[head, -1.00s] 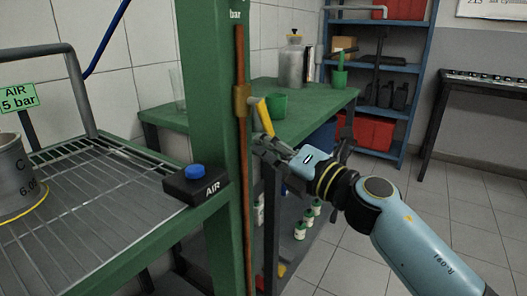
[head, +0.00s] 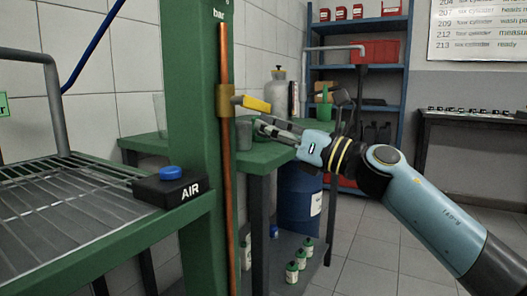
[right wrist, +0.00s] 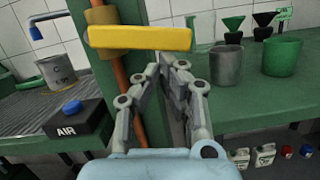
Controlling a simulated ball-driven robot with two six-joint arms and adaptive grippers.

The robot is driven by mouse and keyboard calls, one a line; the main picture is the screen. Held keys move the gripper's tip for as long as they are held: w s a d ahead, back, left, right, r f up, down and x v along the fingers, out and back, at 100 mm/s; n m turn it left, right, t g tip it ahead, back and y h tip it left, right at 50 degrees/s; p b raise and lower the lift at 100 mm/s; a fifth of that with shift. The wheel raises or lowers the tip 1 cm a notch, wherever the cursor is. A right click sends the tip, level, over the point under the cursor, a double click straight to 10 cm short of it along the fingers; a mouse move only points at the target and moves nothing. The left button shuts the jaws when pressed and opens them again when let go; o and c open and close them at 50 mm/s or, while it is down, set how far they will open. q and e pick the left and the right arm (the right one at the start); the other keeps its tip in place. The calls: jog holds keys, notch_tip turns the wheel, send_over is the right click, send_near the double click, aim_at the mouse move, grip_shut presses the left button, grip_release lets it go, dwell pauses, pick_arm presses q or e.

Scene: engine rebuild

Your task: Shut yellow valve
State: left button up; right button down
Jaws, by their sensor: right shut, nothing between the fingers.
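The yellow valve handle (head: 253,104) points right and slightly down, close to horizontal, from its brass body (head: 225,100) on the copper pipe. In the right wrist view the yellow handle (right wrist: 140,38) lies crosswise, with the brass body (right wrist: 102,17) behind its left part. My right gripper (head: 260,124) is shut and empty, its fingertips just below the handle. In the right wrist view the gripper (right wrist: 168,60) also shows just under the bar; I cannot tell whether it touches. My left gripper is not in view.
The copper pipe (head: 226,180) runs up the green post (head: 190,150). Behind is a green bench (right wrist: 250,112) with a grey cup (right wrist: 226,66) and a green cup (right wrist: 281,57).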

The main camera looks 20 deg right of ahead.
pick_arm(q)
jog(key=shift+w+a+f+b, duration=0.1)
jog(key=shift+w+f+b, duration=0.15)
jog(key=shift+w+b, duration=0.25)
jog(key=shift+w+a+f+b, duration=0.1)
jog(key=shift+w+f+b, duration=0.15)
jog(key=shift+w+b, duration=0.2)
pick_arm(e)
jog(key=shift+w+d+r+n+g+y, duration=0.2)
jog(key=shift+r+n, duration=0.15)
jog(key=shift+n, duration=0.4)
jog(key=shift+w+d+r+n+g+y, duration=0.1)
jog(key=shift+d+r+n+y, duration=0.15)
jog(key=shift+n, duration=0.5)
jog(key=shift+a, duration=0.1)
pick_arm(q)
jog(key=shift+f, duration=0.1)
